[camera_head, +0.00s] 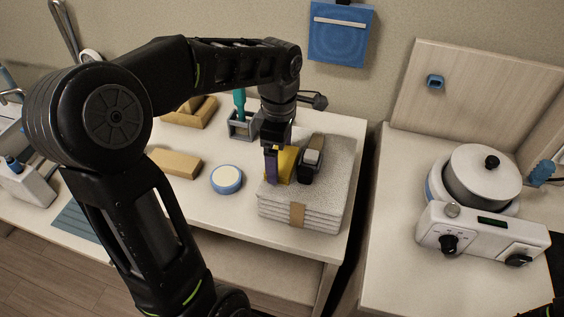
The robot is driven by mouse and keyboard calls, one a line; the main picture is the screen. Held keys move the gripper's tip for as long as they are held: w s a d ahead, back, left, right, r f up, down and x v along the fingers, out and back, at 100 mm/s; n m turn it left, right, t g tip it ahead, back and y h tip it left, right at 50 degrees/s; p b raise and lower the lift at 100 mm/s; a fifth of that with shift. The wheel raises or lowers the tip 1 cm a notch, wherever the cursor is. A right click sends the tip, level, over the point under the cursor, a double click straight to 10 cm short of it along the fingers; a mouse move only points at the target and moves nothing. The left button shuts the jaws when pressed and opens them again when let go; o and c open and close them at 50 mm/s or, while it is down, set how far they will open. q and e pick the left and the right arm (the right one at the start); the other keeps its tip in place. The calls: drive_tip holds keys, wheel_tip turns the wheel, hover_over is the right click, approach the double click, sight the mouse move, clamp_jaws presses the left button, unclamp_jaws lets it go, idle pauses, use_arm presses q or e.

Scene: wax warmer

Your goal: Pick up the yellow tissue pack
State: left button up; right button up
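The yellow tissue pack (287,161) sits on top of a stack of folded grey towels (335,195) near the right end of the left table. My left gripper (275,163) comes down from above at the pack's left side. One purplish finger shows against the pack; the other finger is not clearly visible, so I cannot tell whether it grips the pack. Part of the pack is hidden behind the gripper.
A dark object with a grey top (312,158) stands on the towels just right of the pack. A round blue-and-white tin (226,179), a tan block (175,163) and a grey holder (241,125) stand to the left. A gap separates the right counter with its wax warmer (482,232).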

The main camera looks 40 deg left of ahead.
sight(280, 159)
use_arm(q)
drive_tip(key=c, duration=0.7)
wheel_tip(280, 159, up, 8)
drive_tip(key=shift+f+b, duration=0.1)
drive_tip(key=shift+b, duration=0.45)
wheel_tip(280, 159, up, 2)
drive_tip(key=shift+r+p, duration=0.15)
drive_tip(key=shift+p, duration=1)
